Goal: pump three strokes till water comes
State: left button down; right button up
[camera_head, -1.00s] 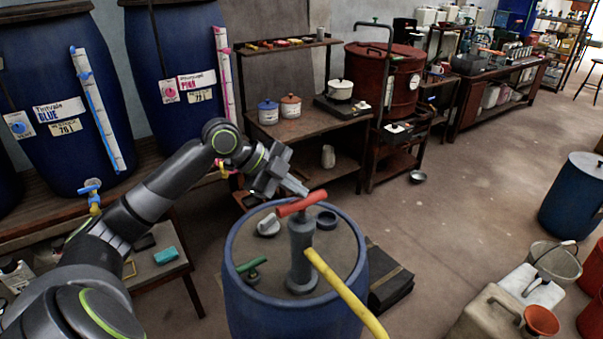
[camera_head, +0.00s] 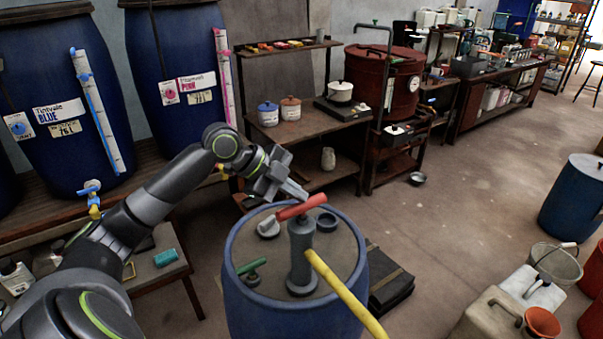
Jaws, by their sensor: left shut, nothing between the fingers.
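A blue drum (camera_head: 243,304) stands in front of me with a grey hand pump (camera_head: 302,258) upright on its lid. The pump has a red handle (camera_head: 301,208) across its top, sitting low on the grey body. A yellow spout or hose (camera_head: 345,295) runs from the pump down to the lower right. No water shows, and the far end of the spout is out of view. My left gripper (camera_head: 298,192) is shut and empty, its fingertips just above or touching the red handle; I cannot tell which. My right gripper is not in view.
The lid also bears a green-handled fitting (camera_head: 252,267) and grey caps (camera_head: 268,227). Labelled blue vats (camera_head: 60,90) stand on a bench at left. A beige jerrycan (camera_head: 487,318), a bucket (camera_head: 555,262) and a blue barrel (camera_head: 573,205) stand at right. The middle floor is clear.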

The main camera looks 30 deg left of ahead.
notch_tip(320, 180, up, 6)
jog(key=p, duration=0.6)
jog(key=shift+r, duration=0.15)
dwell(0.5)
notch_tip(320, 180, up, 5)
jog(key=p, duration=0.5)
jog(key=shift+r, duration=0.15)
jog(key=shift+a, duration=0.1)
dwell(0.5)
